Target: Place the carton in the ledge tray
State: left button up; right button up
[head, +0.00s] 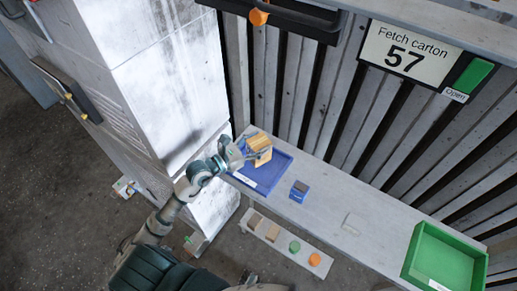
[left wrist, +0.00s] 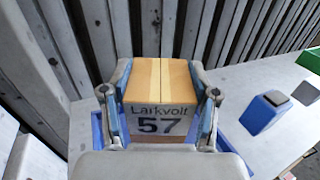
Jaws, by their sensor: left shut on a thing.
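My left gripper (head: 252,152) is shut on a tan carton (head: 259,142). In the left wrist view the carton (left wrist: 158,82) sits between both fingers and its face reads "Lärkvolt 57". The carton is over the back left part of a blue tray (head: 284,160) on the grey ledge. Blue tray edges (left wrist: 98,132) show beside the fingers in the left wrist view. I cannot tell whether the carton touches the tray floor. A green tray (head: 418,240) stands at the ledge's right end and looks empty. My right gripper is not in view.
A small blue box (head: 299,191) with a dark top stands right of the blue tray. A lower shelf (head: 282,241) holds several small items. A sign (head: 405,52) reads "Fetch carton 57". Slatted wall behind; white column (head: 170,85) at left. The ledge's middle is mostly clear.

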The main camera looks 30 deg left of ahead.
pick_arm(q)
notch_tip(320, 180, down, 3)
jog(key=shift+a+r+b, duration=0.1)
jog(key=shift+a+b, duration=0.05)
jog(key=shift+b, duration=0.2)
jog(key=shift+s+f, duration=0.1)
jog(key=shift+f, duration=0.2)
jog(key=shift+d, duration=0.4)
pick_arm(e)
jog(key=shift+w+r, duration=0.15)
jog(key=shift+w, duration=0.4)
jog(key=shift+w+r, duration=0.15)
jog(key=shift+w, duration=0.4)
pick_arm(q)
jog(key=o, duration=1.3)
jog(key=shift+o, duration=0.2)
jog(key=shift+a, duration=0.2)
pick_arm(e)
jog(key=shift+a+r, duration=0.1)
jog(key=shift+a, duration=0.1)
